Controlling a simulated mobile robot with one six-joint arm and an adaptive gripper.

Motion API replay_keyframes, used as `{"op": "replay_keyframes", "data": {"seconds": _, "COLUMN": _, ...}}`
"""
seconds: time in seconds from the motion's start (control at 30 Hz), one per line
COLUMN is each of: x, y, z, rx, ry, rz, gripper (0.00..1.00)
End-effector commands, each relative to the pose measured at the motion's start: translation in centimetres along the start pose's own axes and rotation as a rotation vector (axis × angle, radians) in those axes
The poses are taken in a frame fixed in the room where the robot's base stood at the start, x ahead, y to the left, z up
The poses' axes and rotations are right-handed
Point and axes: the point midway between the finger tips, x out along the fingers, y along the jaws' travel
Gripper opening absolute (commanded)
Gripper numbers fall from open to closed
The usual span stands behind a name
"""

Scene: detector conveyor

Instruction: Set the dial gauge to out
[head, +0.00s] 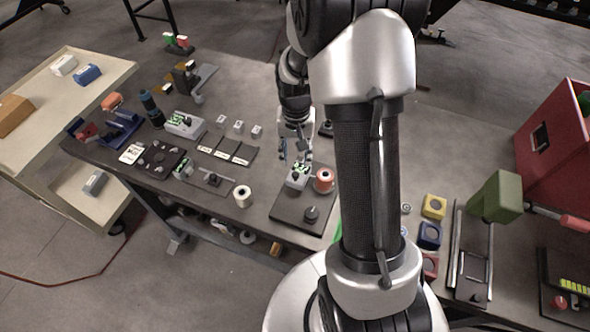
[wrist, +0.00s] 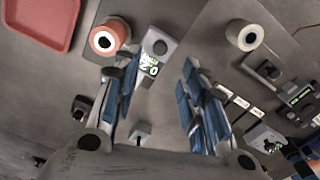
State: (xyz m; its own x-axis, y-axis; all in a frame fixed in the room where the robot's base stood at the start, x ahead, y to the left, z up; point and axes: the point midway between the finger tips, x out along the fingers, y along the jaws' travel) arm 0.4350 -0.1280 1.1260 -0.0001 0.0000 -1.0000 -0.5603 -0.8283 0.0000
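A small grey unit with a lit green readout (head: 298,177) stands on a dark plate (head: 290,210), with a dark round knob (head: 311,213) nearer the plate's front edge. The same readout unit shows in the wrist view (wrist: 152,62), just beyond and between my fingertips. I cannot tell which of these parts is the dial gauge, and the readout is too small to read surely. My gripper (head: 295,154) is above and behind the unit, pointing down. In the wrist view my gripper (wrist: 158,72) has its blue fingers wide apart with nothing held between them.
An orange spool (head: 324,180) stands close to the right of the readout unit; a white spool (head: 243,196) stands to the left. Other units with green readouts (head: 185,123) and label cards (head: 222,149) lie farther left. A red tray (wrist: 42,20) shows in the wrist view.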

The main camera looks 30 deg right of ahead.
Motion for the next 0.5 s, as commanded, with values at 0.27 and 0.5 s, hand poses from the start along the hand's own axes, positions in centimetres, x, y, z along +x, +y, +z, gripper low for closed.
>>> {"op": "replay_keyframes", "data": {"seconds": 0.27, "x": 5.9, "y": 0.0, "z": 0.1, "rx": -0.001, "ry": -0.004, "rz": 0.001, "gripper": 0.39}}
{"op": "replay_keyframes", "data": {"seconds": 0.5, "x": 8.3, "y": 0.0, "z": 0.0, "rx": -0.001, "ry": -0.001, "rz": 0.000, "gripper": 0.39}}
